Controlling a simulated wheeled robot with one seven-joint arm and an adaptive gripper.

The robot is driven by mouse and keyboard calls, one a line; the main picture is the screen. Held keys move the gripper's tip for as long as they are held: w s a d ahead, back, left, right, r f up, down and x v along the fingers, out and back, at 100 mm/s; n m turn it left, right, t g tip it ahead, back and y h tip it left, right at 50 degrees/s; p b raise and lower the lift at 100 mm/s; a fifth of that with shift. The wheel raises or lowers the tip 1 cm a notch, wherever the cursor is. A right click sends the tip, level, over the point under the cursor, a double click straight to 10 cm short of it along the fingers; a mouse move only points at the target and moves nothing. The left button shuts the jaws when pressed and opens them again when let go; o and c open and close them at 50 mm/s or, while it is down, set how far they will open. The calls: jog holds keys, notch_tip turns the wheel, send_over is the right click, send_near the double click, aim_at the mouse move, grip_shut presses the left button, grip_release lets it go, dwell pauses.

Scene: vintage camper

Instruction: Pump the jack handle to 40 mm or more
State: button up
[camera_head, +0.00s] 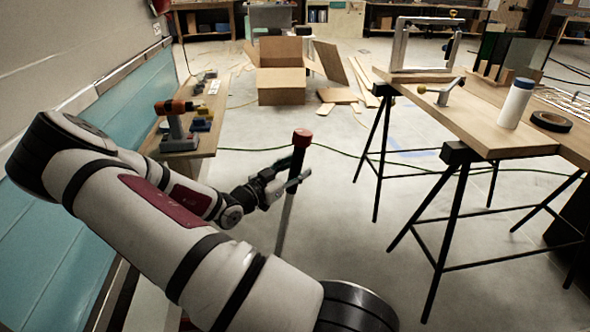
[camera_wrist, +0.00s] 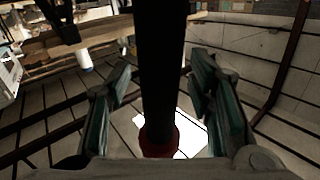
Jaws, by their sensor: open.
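The jack handle (camera_head: 301,155) is a slim upright pole, slightly tilted, with a dark grip, a red top and a grey lower shaft. Its lower end runs down behind my arm, and the jack body is hidden. My gripper (camera_head: 285,184) is at the dark upper part of the handle, below the red top. In the wrist view, the handle (camera_wrist: 163,65) passes between the two open fingers of my gripper (camera_wrist: 161,78), with visible gaps on both sides. The red end (camera_wrist: 160,137) shows near the palm.
A wooden workbench (camera_head: 480,125) on black trestles stands to the right, with a white bottle (camera_head: 515,103) and black tape roll (camera_head: 551,121). A low bench (camera_head: 205,135) with tools stands left, along the teal wall. An open cardboard box (camera_head: 281,85) sits behind. Floor between is mostly clear.

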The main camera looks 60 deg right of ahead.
jog(key=shift+c, duration=0.6)
grip_shut()
